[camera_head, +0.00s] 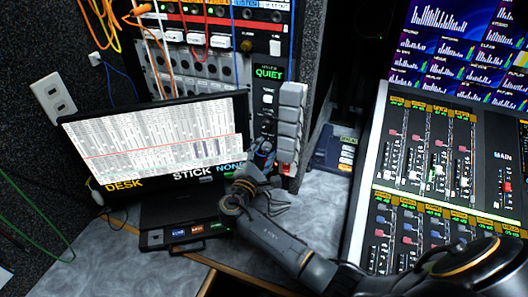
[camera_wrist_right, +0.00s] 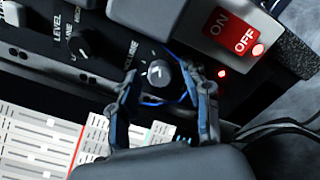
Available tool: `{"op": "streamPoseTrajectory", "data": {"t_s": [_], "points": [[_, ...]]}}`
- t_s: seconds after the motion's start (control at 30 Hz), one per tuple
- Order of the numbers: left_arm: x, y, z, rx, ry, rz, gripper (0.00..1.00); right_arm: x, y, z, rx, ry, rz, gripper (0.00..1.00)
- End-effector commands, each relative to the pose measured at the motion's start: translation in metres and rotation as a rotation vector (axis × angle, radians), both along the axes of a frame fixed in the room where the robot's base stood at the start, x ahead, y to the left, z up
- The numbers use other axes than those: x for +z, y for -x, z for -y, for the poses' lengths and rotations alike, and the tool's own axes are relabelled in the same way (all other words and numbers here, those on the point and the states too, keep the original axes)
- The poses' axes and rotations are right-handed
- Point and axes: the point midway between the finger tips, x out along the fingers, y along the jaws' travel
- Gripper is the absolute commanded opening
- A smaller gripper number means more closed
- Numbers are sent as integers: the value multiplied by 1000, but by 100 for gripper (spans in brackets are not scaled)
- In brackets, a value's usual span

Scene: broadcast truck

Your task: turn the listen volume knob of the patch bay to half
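In the right wrist view, a dark round knob (camera_wrist_right: 158,73) with a pale pointer mark sits on a black panel. My right gripper (camera_wrist_right: 163,80) is open, with one finger on each side of this knob. I cannot tell whether the fingers touch it. In the head view, my right gripper (camera_head: 263,150) is at the lower part of the black panel (camera_head: 267,92) marked "QUIET", and hides the knob there. My left gripper is not in view.
A second knob (camera_wrist_right: 84,42) by "LEVEL" lies left in the wrist view. A red on/off switch (camera_wrist_right: 232,32) is close to the right finger. A lit screen (camera_head: 155,135) stands left of my arm; a mixing console (camera_head: 440,180) is at right.

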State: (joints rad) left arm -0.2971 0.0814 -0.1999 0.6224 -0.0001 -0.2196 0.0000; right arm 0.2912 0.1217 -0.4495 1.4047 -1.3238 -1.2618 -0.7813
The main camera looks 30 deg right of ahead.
Motion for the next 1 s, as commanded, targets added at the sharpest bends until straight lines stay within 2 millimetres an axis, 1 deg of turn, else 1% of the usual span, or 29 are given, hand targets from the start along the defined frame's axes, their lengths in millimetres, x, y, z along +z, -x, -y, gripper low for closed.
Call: {"op": "streamPoseTrajectory", "data": {"t_s": [0.03,0.07,0.1,0.17,0.2,0.23,0.43,0.57,0.77,1.0], "points": [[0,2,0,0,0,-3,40,0,0,0,0,0,0,38],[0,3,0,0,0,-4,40,0,0,0,0,0,0,32],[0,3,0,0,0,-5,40,0,0,0,0,0,0,24],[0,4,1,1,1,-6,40,0,0,0,1,0,0,11],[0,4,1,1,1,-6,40,0,0,0,1,0,0,3],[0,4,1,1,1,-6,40,0,0,0,1,0,0,0],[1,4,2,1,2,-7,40,0,0,0,0,4,-6,0],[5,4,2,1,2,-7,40,1,0,-1,0,22,-27,0],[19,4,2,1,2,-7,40,3,0,-1,1,87,-103,0],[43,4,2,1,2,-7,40,4,0,-1,1,223,-256,0]]}}
